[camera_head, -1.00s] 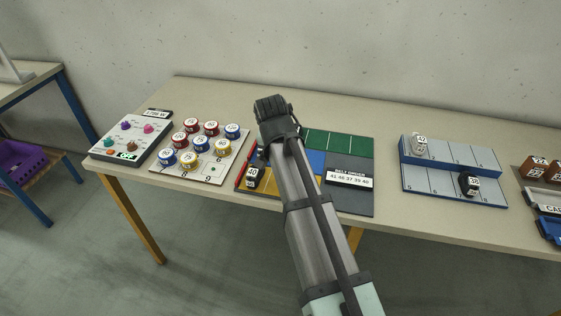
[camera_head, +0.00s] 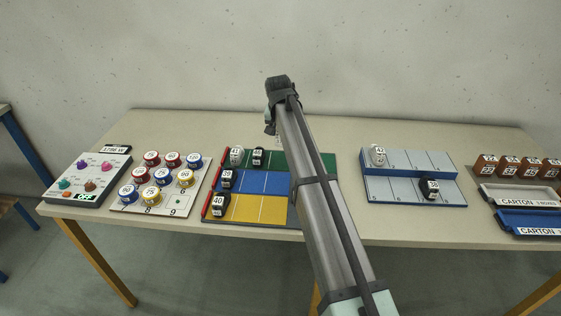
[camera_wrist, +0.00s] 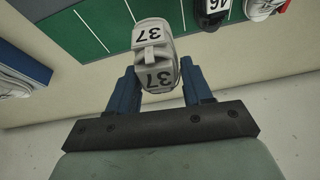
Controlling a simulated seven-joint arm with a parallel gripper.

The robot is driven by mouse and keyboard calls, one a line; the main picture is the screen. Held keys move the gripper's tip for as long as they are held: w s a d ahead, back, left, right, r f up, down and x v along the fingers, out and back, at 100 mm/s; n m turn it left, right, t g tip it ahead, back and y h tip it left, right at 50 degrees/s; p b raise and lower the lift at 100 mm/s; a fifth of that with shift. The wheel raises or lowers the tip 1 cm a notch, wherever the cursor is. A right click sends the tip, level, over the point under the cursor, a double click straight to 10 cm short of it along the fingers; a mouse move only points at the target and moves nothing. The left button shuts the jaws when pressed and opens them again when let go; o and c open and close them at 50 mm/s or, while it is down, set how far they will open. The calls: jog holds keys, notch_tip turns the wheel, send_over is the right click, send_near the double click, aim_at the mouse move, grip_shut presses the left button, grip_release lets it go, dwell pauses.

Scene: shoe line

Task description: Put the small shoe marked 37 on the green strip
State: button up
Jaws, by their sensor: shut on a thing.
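My gripper (camera_wrist: 158,85) is shut on the small white shoe marked 37 (camera_wrist: 153,42), which shows between the blue fingers in the wrist view. In the head view my wrist is above the back edge of the green strip (camera_head: 301,161), and the held shoe cannot be made out there. The green strip (camera_wrist: 88,25) lies at the upper left in the wrist view, with the held shoe partly in front of it. A white shoe marked 41 (camera_head: 236,156) and a black shoe marked 46 (camera_head: 258,157) stand at the strip's left end.
A dark shoe (camera_head: 227,179) stands on the blue strip and one marked 40 (camera_head: 219,206) on the yellow. A rack (camera_head: 400,162) with two shoes is to the right; coloured tins (camera_head: 151,159) are to the left. The green strip's middle and right look free.

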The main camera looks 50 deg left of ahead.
jog(key=shift+a+r+n, duration=0.1)
jog(key=shift+a+n, duration=0.3)
jog(key=shift+f, duration=4.95)
jog(key=shift+f, duration=0.2)
jog(key=o, duration=1)
jog(key=shift+o, duration=0.2)
jog(key=v, duration=1.2)
jog(key=shift+d+r, duration=0.1)
jog(key=shift+r, duration=0.1)
jog(key=shift+w, duration=0.1)
